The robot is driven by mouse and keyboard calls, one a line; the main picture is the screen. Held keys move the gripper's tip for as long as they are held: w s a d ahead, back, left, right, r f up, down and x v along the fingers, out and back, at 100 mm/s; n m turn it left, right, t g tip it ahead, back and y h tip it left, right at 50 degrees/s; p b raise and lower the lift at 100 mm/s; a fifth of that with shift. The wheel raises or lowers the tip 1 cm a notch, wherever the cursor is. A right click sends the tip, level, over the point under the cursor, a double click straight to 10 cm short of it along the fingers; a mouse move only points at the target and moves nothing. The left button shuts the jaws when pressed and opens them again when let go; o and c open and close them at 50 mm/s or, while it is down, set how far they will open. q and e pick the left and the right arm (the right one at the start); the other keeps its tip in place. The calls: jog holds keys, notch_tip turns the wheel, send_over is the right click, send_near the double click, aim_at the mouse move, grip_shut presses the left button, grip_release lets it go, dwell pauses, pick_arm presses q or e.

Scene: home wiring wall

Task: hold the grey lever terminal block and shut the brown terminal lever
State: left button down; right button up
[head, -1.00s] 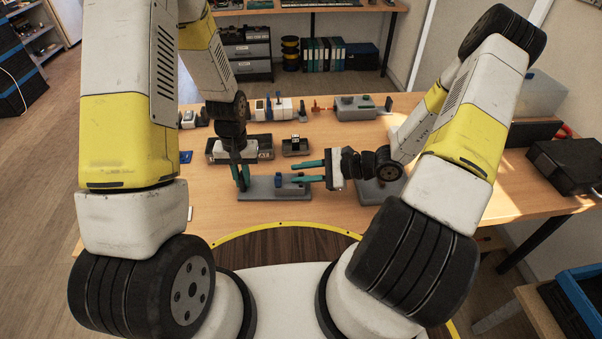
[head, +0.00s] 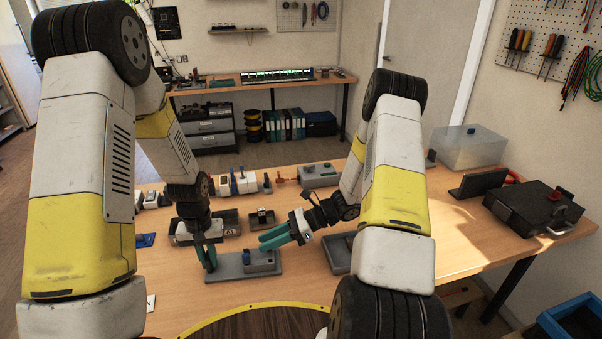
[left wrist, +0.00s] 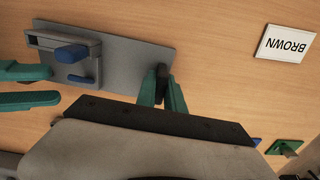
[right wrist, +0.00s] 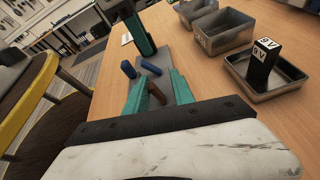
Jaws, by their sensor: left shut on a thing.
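The grey lever terminal block (head: 240,271) lies on the table on its long flat base. It also shows in the left wrist view (left wrist: 118,55). Blue levers stand on it, one plain in the left wrist view (left wrist: 72,53). My left gripper (head: 208,258) points down at its left end, shut on a dark upright part (left wrist: 162,72) of the block. My right gripper (head: 264,240) is at the right end with its fingers apart. Between these fingers a brown piece, seemingly the brown lever (right wrist: 155,92), stands raised. In the head view the right fingers hide it.
A label reading BROWN (left wrist: 285,43) lies on the table. Grey trays (right wrist: 222,32) stand behind the block, one holding a 9 V block (right wrist: 262,65). A black case (head: 532,212) sits at the right. Table front of the block is clear.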

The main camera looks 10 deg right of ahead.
jog(key=shift+w+f+m+g, duration=0.15)
jog(key=shift+w+m+g, duration=0.2)
jog(key=shift+m, duration=0.25)
jog(key=shift+w+f+m+g, duration=0.1)
jog(key=shift+w+m+g, duration=0.1)
jog(key=shift+m+g, duration=0.35)
jog(key=shift+w+d+r+m, duration=0.1)
jog(key=shift+w+d+m, duration=0.1)
jog(key=shift+d+m, duration=0.15)
jog(key=v, duration=1.2)
jog(key=shift+f, duration=0.2)
jog(key=s+a+r+n+t+h, duration=0.1)
jog(key=s+r+n+h, duration=0.3)
jog(key=r, duration=0.8)
jog(key=s+a+r+n+t+h, duration=0.1)
jog(key=s+a+r+n+h, duration=0.2)
jog(key=s+r+n, duration=0.6)
jog(key=shift+a+r+n+t+h, duration=0.35)
jog(key=shift+r+n+h, duration=0.55)
jog(key=shift+r+n, duration=0.8)
